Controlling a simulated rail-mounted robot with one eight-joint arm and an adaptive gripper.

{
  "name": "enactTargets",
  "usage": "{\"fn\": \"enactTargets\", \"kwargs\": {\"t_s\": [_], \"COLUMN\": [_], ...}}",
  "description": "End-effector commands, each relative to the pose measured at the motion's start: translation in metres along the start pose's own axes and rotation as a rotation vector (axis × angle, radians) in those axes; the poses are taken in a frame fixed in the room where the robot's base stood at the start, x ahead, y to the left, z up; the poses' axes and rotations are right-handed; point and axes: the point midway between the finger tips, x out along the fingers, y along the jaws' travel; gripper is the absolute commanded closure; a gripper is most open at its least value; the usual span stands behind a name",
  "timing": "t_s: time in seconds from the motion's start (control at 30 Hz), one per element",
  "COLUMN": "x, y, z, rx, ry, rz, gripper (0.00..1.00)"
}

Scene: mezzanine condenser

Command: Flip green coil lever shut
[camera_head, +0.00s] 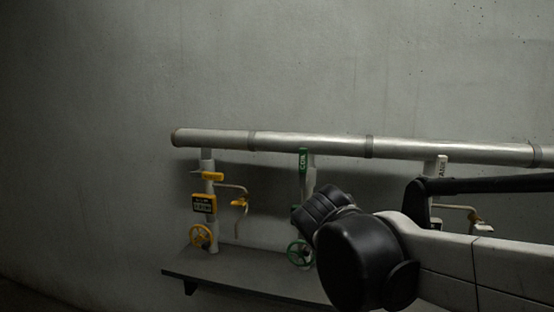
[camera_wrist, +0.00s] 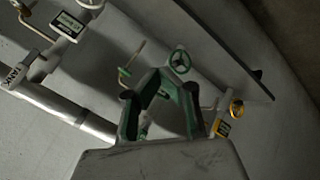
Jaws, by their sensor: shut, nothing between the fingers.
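The green piece lettered COIL (camera_head: 303,161), which looks like the lever, stands upright in line with its pipe, just below the long horizontal pipe. The green handwheel (camera_head: 299,252) is at the foot of the same branch, and it also shows in the wrist view (camera_wrist: 179,62). In the head view my black wrist covers part of this branch and hides my fingers. In the wrist view my gripper (camera_wrist: 165,77) is shut with nothing held, in front of the coil branch. I cannot tell whether it touches the branch. The lever is not clear in the wrist view.
A yellow branch stands left with a crosswise yellow lever (camera_head: 208,176), a gauge (camera_head: 204,203) and a yellow handwheel (camera_head: 201,237). A white TANK branch (camera_head: 441,166) is right, partly behind my arm. A dark shelf (camera_head: 240,275) runs below. The wall above the pipe (camera_head: 310,142) is clear.

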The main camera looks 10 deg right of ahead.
Motion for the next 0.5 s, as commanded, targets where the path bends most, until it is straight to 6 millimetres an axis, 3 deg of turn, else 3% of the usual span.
{"fn": "enactTargets", "kwargs": {"t_s": [0.2, 0.5], "x": [0.013, 0.028], "y": [0.023, 0.041], "z": [-0.062, -0.148], "rx": [-0.127, -0.288], "ry": [0.013, 0.038], "rz": [0.136, 0.331], "gripper": [1.00, 1.00]}}
